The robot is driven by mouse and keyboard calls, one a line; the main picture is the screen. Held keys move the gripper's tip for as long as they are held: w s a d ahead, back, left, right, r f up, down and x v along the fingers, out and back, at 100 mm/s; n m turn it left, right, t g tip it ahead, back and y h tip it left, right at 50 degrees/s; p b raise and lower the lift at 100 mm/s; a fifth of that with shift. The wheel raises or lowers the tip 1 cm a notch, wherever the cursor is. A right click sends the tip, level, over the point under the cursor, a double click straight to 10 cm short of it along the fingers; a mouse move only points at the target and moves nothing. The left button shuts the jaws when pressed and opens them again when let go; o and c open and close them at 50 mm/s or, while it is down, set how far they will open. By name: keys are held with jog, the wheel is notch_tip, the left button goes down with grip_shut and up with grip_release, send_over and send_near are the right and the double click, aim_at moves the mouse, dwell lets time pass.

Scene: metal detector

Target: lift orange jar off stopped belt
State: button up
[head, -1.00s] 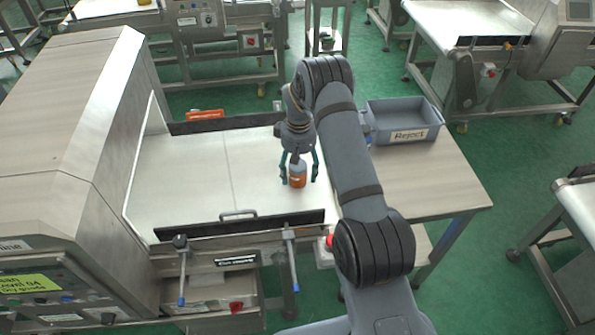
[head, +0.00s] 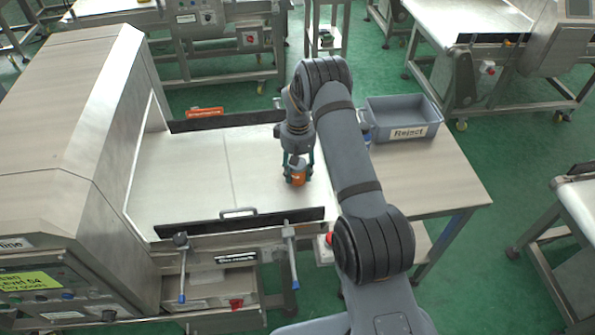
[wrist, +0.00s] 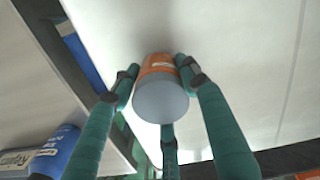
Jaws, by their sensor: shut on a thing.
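The orange jar (head: 297,179) with a grey lid is on or just above the white belt (head: 185,180), near its right end; I cannot tell whether its base touches. My gripper (head: 298,175) points down from above with its teal fingers closed around the jar. In the wrist view the jar (wrist: 159,88) shows its grey lid toward the camera and an orange body with a pale label. The fingers (wrist: 158,90) press in on its sides.
A grey bin labelled "Reject" (head: 403,120) stands on the table (head: 440,178) right of the belt. Dark guide rails (head: 240,222) line the belt's near and far sides. The metal detector housing (head: 75,120) covers the left end. An orange object (head: 205,113) is by the far rail.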

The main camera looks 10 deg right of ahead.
jog(key=c, duration=0.5)
jog(key=shift+o, duration=0.2)
